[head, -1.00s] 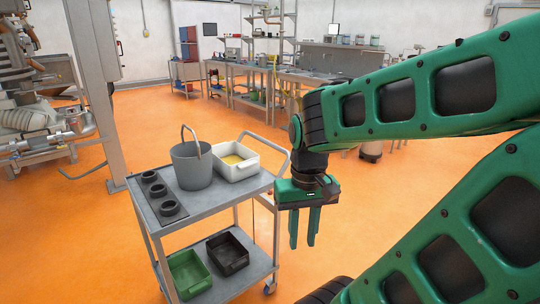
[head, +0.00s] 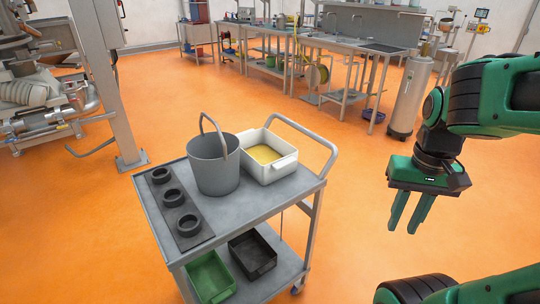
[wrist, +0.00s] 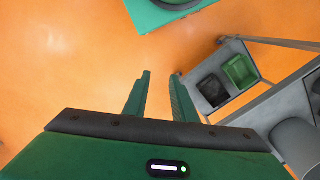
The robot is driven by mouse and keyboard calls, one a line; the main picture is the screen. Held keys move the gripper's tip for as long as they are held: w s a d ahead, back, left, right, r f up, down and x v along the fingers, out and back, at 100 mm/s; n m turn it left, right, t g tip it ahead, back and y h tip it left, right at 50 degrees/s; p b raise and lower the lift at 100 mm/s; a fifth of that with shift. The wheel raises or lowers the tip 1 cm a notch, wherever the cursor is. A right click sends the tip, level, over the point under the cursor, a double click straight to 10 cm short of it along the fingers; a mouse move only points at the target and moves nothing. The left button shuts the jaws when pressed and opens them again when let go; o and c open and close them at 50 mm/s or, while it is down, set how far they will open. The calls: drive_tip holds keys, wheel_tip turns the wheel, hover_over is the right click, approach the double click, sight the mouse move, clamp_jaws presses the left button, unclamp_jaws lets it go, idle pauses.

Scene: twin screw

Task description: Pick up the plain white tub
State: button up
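The plain white tub (head: 285,170) stands on the top shelf of a grey cart, to the right of a grey bucket, with something yellow inside. My gripper (head: 406,229) hangs in the air to the right of the cart, well apart from the tub, fingers pointing down. In the wrist view my gripper (wrist: 161,95) shows its two fingers apart with nothing but orange floor between them. The tub cannot be made out in the wrist view.
The grey bucket (head: 214,165) with a raised handle stands close beside the tub. A dark strip with black rings (head: 174,197) lies at the cart's left. The cart handle (head: 330,138) rises behind the tub. Green (head: 211,278) and black (head: 253,256) bins sit below. Open floor surrounds the cart.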

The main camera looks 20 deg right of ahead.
drive_tip(key=w+f+n+t+h, duration=0.1)
drive_tip(key=w+n+t, duration=0.1)
drive_tip(key=w, duration=0.5)
drive_tip(key=n+t+y, duration=0.5)
drive_tip(key=n+t, duration=0.3)
drive_tip(key=t, duration=0.2)
approach(246, 153)
drive_tip(key=shift+s+d+f, duration=0.1)
drive_tip(key=shift+s+f, duration=0.25)
drive_tip(key=shift+w+t, duration=0.25)
drive_tip(key=shift+t, duration=0.15)
drive_tip(key=x, duration=0.5)
drive_tip(key=shift+r, duration=0.15)
drive_tip(key=shift+x, duration=3)
drive_tip(key=shift+s, duration=0.1)
